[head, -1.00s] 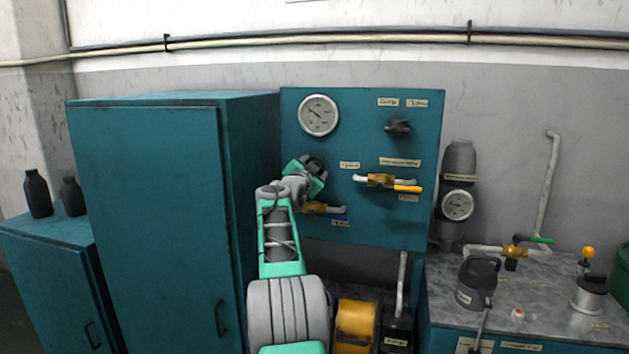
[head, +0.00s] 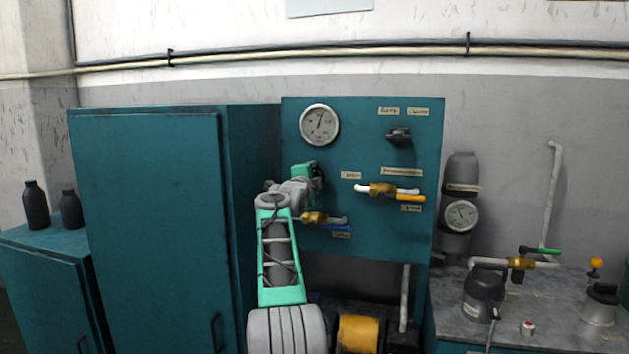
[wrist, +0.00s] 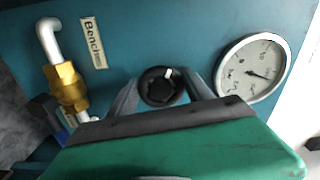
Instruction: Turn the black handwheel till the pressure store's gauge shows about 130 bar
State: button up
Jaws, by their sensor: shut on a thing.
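The black handwheel (wrist: 160,87) sits on the teal panel (head: 385,235), between the fingers of my gripper (wrist: 163,82) in the wrist view. My gripper is shut on it. In the head view my gripper (head: 309,174) is at the panel's left side and hides most of the wheel. The grey cylinder right of the panel, which looks like the pressure store (head: 462,170), carries a round white gauge (head: 460,216); its numbers are too small to read. A larger gauge (head: 319,125) is on the panel above my gripper, its needle pointing nearly straight up.
Two brass valves are on the panel, one with a yellow handle (head: 383,189) and one with a blue handle (head: 315,218). A black knob (head: 398,135) is at its upper right. A tall teal cabinet (head: 145,210) stands left. The grey bench (head: 545,308) holds cans and a green-handled valve (head: 518,262).

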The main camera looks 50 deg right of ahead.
dwell(0.3)
jog(key=o, duration=1.4)
jog(key=b+v, duration=0.3)
jog(key=v, duration=0.5)
jog(key=shift+d, duration=0.1)
